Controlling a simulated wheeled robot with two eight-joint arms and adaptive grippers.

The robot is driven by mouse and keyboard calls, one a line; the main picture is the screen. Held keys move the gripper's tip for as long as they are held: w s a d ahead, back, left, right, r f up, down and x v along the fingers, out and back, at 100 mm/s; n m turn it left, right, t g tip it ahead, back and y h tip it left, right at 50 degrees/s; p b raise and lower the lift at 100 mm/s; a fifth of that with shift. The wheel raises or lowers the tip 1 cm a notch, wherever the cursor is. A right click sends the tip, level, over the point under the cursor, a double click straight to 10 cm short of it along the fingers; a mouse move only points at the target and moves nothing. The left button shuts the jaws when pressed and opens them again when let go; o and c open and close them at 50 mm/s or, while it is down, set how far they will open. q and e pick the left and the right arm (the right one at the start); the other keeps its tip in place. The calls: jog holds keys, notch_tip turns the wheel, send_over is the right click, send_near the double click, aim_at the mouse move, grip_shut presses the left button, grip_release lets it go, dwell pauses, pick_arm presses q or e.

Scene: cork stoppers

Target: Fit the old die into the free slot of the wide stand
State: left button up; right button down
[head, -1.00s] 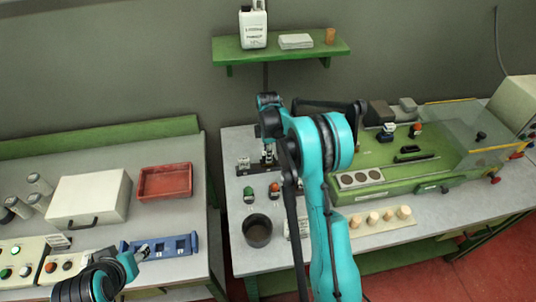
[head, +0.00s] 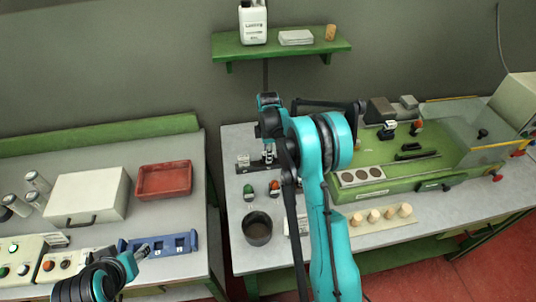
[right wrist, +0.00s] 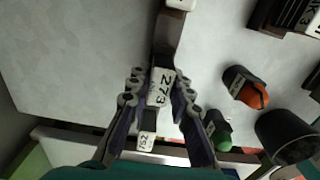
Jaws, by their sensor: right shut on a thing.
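My right gripper (right wrist: 160,100) is shut on a white die marked 273 (right wrist: 160,86). The die is over or in the middle of a dark, narrow stand (right wrist: 168,36); I cannot tell whether it is seated. A second white die, seemingly marked 252 (right wrist: 146,141), is at the stand's near end in the wrist view. Another white piece (right wrist: 180,4) is at the far end. In the head view the stand (head: 256,166) is partly hidden by my right arm. My left gripper (head: 142,252) is beside a blue slotted holder (head: 172,244); its jaws are unclear.
A green button (head: 249,190), an orange button (head: 274,188) and a black cup (head: 257,229) stand in front of the stand. A green machine (head: 400,172) and a board with several corks (head: 365,226) are to the right. A red tray (head: 164,180) is on the left table.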

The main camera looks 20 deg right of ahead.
jog(key=shift+f, duration=0.2)
jog(key=c, duration=1.3)
grip_release()
notch_tip(320, 180, up, 12)
